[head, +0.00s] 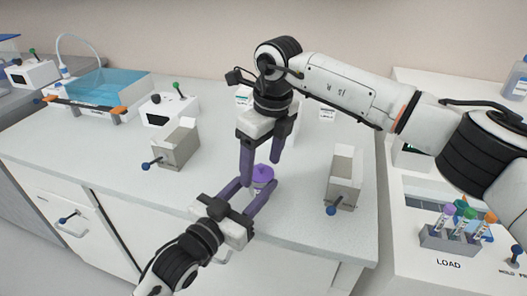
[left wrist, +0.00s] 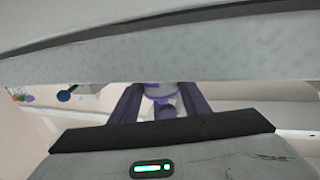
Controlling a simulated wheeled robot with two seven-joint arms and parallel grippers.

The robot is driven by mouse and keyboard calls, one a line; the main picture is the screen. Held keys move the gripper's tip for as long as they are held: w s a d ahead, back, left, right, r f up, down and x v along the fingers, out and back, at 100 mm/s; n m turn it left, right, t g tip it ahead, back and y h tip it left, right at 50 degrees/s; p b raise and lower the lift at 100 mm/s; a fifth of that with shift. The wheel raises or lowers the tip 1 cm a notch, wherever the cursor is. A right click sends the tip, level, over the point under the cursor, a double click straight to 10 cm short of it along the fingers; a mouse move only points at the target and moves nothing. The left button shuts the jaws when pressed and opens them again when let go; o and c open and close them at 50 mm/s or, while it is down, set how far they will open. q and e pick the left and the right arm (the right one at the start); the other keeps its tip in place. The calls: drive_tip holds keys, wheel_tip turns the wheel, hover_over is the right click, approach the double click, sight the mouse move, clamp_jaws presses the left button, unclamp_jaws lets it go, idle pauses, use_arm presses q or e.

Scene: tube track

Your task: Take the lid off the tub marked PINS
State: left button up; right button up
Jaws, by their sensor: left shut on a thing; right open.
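A small tub with a purple lid (head: 263,174) stands near the front of the white bench. It also shows between the fingers in the left wrist view (left wrist: 158,92). Its marking is hidden, so I cannot read PINS on it. My left gripper (head: 259,187) reaches in from the front, its purple fingers shut on the tub, one on either side. My right gripper (head: 263,170) points down from above with its fingers apart around the lid area. I cannot tell whether it touches the lid.
Grey boxes with blue knobs stand left (head: 177,143) and right (head: 343,180) of the tub. Behind are small labelled items (head: 327,114). A blue water bath (head: 108,88) is at the back left. A tube rack (head: 450,240) sits at the right by LOAD. Bench between is clear.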

sight(262, 166)
drive_tip(key=shift+f, duration=0.1)
drive_tip(key=c, duration=1.3)
drive_tip(key=shift+r, duration=0.2)
drive_tip(key=shift+r, duration=1)
drive_tip(key=shift+r, duration=2)
use_arm(q)
drive_tip(key=o, duration=1.6)
